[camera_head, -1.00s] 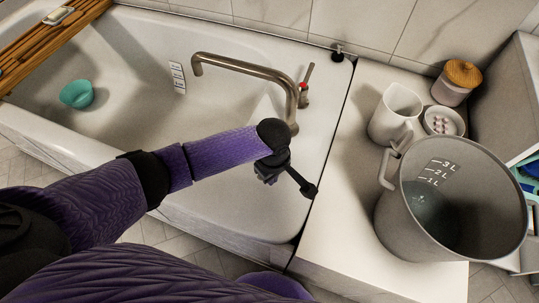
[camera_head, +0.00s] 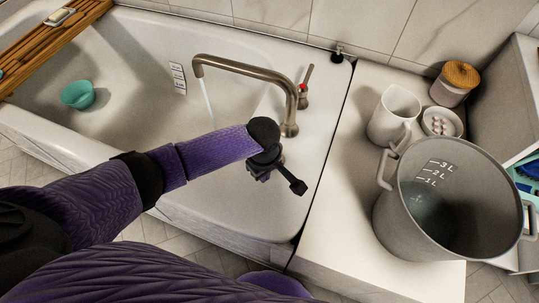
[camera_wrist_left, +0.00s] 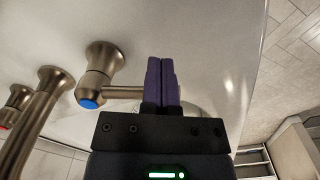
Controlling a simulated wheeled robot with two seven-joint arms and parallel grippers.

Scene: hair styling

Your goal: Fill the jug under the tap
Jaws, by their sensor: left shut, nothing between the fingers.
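The tap (camera_head: 245,71) arches over the white bathtub (camera_head: 130,20), and a thin stream of water (camera_head: 206,97) falls from its spout. Its red-marked handle (camera_head: 304,92) stands behind the spout's base. The blue-marked handle (camera_wrist_left: 92,95) shows in the left wrist view; my arm hides it in the head view. My left gripper (camera_wrist_left: 161,72) is shut and empty, its fingers right beside the end of that handle's lever; I cannot tell whether they touch. A white jug (camera_head: 394,112) stands upright on the counter, its handle towards a large grey measuring bucket (camera_head: 455,205). My right gripper is out of view.
The counter (camera_head: 340,215) right of the tub also holds a wooden-lidded jar (camera_head: 455,85) and a small dish (camera_head: 443,122). A teal bowl (camera_head: 77,95) lies in the tub. A wooden rack (camera_head: 45,40) crosses the tub at the upper left. The counter's front left is clear.

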